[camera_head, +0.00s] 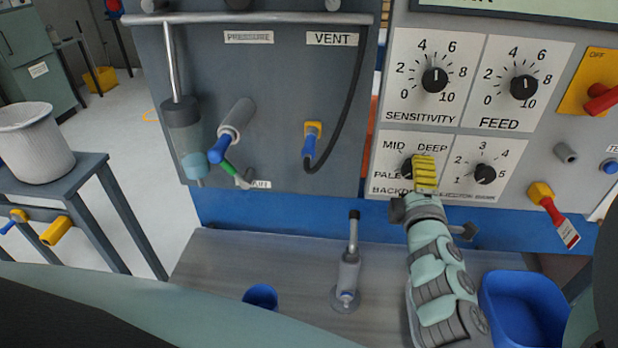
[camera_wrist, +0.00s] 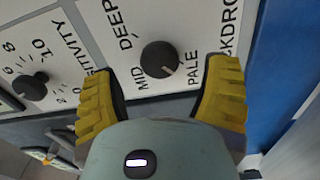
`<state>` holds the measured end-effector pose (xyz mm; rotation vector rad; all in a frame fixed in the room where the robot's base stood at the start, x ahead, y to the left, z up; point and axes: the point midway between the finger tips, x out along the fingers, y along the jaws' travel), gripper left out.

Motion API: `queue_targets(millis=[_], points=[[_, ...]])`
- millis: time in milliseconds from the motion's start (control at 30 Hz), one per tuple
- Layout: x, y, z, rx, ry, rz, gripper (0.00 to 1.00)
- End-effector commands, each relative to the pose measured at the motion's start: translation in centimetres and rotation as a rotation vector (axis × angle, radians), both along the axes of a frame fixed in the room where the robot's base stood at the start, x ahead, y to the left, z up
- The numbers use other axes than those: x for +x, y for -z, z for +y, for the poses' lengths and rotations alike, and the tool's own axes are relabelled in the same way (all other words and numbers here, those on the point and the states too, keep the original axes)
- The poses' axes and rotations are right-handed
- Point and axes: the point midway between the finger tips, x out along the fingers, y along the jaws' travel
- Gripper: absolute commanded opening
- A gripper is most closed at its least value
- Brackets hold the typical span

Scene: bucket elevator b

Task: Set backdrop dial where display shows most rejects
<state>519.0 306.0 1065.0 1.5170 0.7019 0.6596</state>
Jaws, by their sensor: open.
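The backdrop dial (camera_wrist: 159,59) is a black round knob on a white plate, labelled PALE, MID and DEEP. Its white mark points to the lower right in the wrist view, nearest PALE. In the head view the dial (camera_head: 408,167) is partly hidden behind my gripper (camera_head: 425,172). My gripper has yellow ribbed fingers. In the wrist view my gripper (camera_wrist: 161,80) is open, one finger either side of the dial, with gaps to it. A greenish display (camera_head: 540,8) is cut off at the top right of the head view; its readings cannot be seen.
The selector dial (camera_head: 485,174) sits close to the right of my gripper. The sensitivity dial (camera_head: 434,80) and feed dial (camera_head: 523,87) are above. A red-handled switch (camera_head: 602,100) is farther right. A blue bin (camera_head: 522,308) and metal post (camera_head: 348,275) stand below on the bench.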

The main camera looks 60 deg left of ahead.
Motion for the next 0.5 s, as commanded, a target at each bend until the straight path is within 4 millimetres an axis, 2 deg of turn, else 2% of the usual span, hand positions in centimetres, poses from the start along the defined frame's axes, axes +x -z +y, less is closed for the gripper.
queue_targets(millis=[300,500], points=[[-3.3,0.1,-4.0,0.0,0.002,0.004,0.75],[-4.8,0.0,-5.8,-0.001,0.004,0.001,0.75]])
